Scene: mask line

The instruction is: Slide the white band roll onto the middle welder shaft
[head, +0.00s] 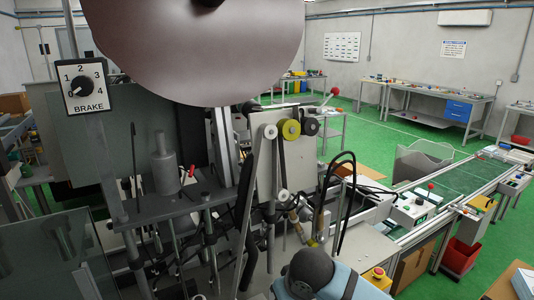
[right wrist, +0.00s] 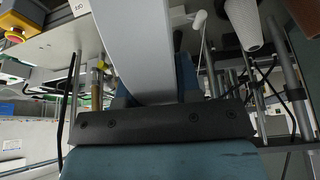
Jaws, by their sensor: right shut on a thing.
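In the right wrist view my right gripper (right wrist: 153,92) is shut on a broad pale, curved strip, which looks like the white band roll (right wrist: 140,40) seen nearly edge-on. It runs from the jaws to the top of that view; its centre hole does not show. I cannot tell which part is the middle welder shaft. A grey upright cylinder (head: 165,160) stands on the machine at the left. My left gripper is not in view.
A machine plate carries a yellow roller (head: 291,129) and a small white roller (head: 282,195). Black looped cables (head: 345,185) rise near my right arm. A yellow emergency-stop box (head: 378,278) is right of it.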

